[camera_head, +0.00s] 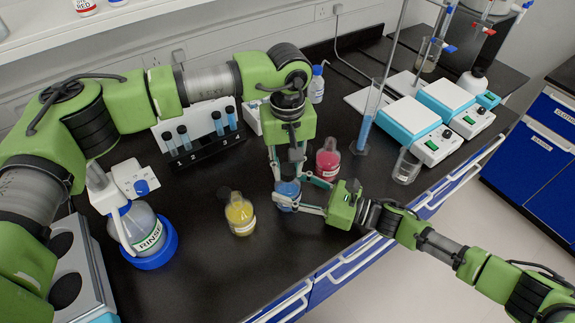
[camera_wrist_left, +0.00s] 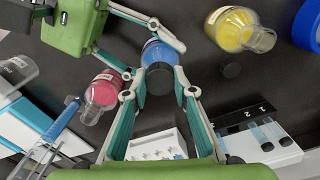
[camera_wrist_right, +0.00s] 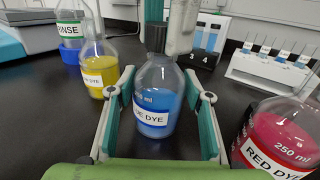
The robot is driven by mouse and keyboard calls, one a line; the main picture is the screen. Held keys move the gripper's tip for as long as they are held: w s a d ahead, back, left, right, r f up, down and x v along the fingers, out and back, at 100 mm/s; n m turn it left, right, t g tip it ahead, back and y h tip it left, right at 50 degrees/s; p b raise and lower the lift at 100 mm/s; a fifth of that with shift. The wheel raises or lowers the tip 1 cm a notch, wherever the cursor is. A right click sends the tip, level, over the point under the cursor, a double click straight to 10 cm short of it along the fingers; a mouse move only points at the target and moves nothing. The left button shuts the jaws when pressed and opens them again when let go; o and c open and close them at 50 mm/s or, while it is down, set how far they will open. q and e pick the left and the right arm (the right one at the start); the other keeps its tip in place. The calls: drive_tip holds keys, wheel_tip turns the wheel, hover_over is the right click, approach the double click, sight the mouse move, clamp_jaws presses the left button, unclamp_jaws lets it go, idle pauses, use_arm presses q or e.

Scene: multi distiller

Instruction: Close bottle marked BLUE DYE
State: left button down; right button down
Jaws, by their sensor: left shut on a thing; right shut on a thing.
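The BLUE DYE bottle (camera_wrist_right: 157,100) stands upright on the black bench with blue liquid inside. It also shows in the head view (camera_head: 288,190) and the left wrist view (camera_wrist_left: 157,52). My right gripper (camera_wrist_right: 162,98) is shut around the bottle's body from the side. A black cap (camera_wrist_right: 157,38) is at the top of the bottle's neck and shows from above in the left wrist view (camera_wrist_left: 160,77). My left gripper (camera_wrist_left: 168,74) points down over the bottle and is shut on this cap. I cannot tell whether the cap is fully seated.
The RED DYE bottle (camera_head: 327,160) stands close beside the grippers. The YELLOW DYE bottle (camera_head: 239,215) stands to the left, with a dark round cap (camera_wrist_left: 232,70) on the bench near it. A tall glass cylinder (camera_head: 367,125), a beaker (camera_head: 407,165) and hotplates (camera_head: 412,130) stand right.

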use_arm(q)
drive_tip(key=m, duration=0.4)
use_arm(e)
drive_tip(key=shift+s+a, duration=0.1)
use_arm(q)
drive_tip(key=c, duration=1.7)
unclamp_jaws()
drive_tip(key=shift+r, duration=0.15)
drive_tip(key=shift+r, duration=2.15)
